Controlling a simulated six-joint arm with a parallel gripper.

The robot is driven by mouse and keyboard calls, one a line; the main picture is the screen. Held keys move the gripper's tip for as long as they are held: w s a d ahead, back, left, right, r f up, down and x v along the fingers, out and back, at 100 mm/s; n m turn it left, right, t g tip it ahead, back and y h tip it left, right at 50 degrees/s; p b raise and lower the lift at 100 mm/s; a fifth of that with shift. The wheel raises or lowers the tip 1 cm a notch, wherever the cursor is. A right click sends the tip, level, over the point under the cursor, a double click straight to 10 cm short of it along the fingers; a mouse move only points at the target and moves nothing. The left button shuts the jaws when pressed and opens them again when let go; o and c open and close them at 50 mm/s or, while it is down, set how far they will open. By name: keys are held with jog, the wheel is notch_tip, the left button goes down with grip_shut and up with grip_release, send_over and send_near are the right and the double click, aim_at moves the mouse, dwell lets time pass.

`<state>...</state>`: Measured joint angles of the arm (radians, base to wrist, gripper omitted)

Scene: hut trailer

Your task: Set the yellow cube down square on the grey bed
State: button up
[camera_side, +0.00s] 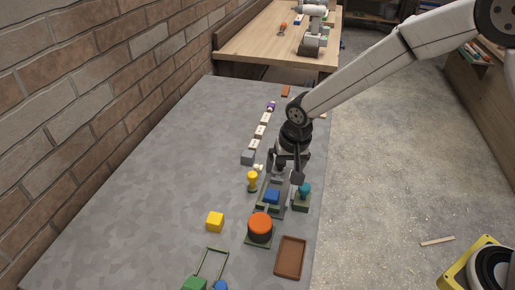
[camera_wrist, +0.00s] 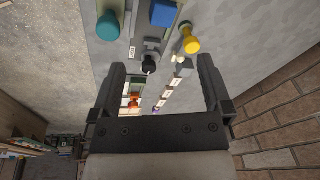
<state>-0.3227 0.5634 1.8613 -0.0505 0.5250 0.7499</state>
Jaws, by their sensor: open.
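The yellow cube (camera_side: 215,222) rests alone on the grey patterned table, left of the orange-topped round thing. It is not in the wrist view. A long dark grey piece that looks like the grey bed (camera_side: 284,209) lies near the table's right edge, partly hidden by my gripper and the things around it. A blue block (camera_side: 271,196) is at its near part and also shows in the wrist view (camera_wrist: 163,13). My gripper (camera_side: 287,174) is above the far part of the grey piece, away from the cube. In the wrist view its fingers (camera_wrist: 162,62) are apart with nothing between them.
A yellow knobbed piece (camera_side: 252,181) and a teal knobbed piece (camera_side: 303,194) flank the grey piece. The orange-topped round thing (camera_side: 260,227) and a brown tray (camera_side: 290,257) are nearer. A green frame (camera_side: 212,264) lies in front. The table's left side is clear beside the brick wall.

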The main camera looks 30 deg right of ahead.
jog(key=w+a+f+m, duration=0.1)
jog(key=w+a+f, duration=0.1)
jog(key=a, duration=0.3)
jog(key=w+a+f+m, duration=0.1)
jog(key=w+a+f, duration=0.15)
jog(key=a, duration=0.25)
jog(key=m, duration=0.2)
send_over(216, 218)
jog(key=s, duration=0.1)
notch_tip(216, 218, down, 4)
jog(key=shift+f, duration=0.15)
jog(key=shift+w+f, duration=0.2)
jog(key=shift+f, duration=1.05)
jog(key=shift+f, duration=0.1)
jog(key=shift+w+f, duration=0.2)
jog(key=shift+f, duration=1.05)
jog(key=shift+w+f, duration=0.2)
jog(key=shift+f, duration=1)
grip_shut()
